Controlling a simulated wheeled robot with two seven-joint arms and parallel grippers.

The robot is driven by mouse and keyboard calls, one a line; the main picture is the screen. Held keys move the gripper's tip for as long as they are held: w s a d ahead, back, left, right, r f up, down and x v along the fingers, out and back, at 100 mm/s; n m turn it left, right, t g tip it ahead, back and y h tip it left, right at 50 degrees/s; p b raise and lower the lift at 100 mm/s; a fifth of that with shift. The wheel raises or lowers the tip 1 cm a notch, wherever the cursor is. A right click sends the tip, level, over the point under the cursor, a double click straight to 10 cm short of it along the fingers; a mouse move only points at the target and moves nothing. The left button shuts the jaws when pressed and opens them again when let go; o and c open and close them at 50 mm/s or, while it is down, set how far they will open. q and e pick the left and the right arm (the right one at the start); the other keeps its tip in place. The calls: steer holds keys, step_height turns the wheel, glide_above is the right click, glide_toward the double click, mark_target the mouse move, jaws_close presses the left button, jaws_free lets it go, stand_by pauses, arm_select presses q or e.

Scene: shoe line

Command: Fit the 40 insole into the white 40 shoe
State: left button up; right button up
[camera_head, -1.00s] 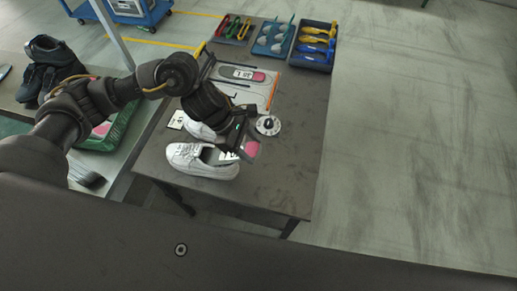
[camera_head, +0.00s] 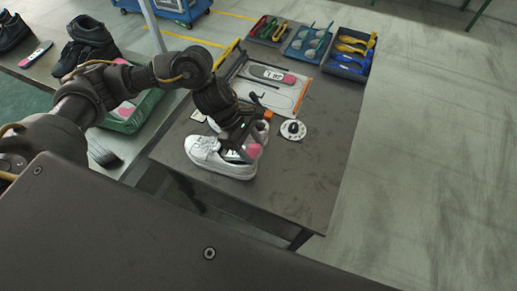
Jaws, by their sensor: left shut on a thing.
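A white shoe (camera_head: 207,156) stands on the dark table, its toe to the left and its opening to the right. My left gripper (camera_head: 245,149) is shut on an insole with a pink end (camera_head: 253,151), over the shoe's opening. The insole is tilted, and the gripper hides much of it. I cannot tell whether it touches the shoe's inside. A second white shoe (camera_head: 262,131) stands behind, mostly hidden by my gripper. The size numbers on the shoes cannot be read. My right gripper is not in view.
Behind lies a board (camera_head: 286,95) with another pink-ended insole (camera_head: 272,74). A round white dial (camera_head: 293,130) lies right of the shoes. Tool trays (camera_head: 351,72) line the table's far end. Black shoes (camera_head: 88,42) and a green crate (camera_head: 128,123) are at left. The table's front right is clear.

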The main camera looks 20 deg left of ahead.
arm_select(q)
steer(key=shift+y, duration=0.4)
steer(key=shift+w+a+f+b, duration=0.1)
steer(key=shift+a+f+b, duration=0.35)
steer(key=shift+a, duration=0.3)
steer(key=shift+a+f+b, duration=0.2)
steer(key=shift+a+b, duration=0.3)
steer(key=shift+a, duration=0.25)
steer(key=shift+w+a+f+b, duration=0.1)
steer(key=shift+a+f+b, duration=0.35)
steer(key=shift+a, duration=0.3)
steer(key=shift+s+d+f+y+b, duration=0.15)
steer(key=shift+f+y+b, duration=0.2)
steer(key=shift+f, duration=0.2)
steer(key=shift+f, duration=0.1)
steer(key=o, duration=1.1)
steer(key=shift+c, duration=0.2)
steer(key=shift+r, duration=0.25)
steer(key=shift+r+p, duration=0.65)
steer(key=shift+r, duration=0.65)
steer(key=shift+r, duration=0.1)
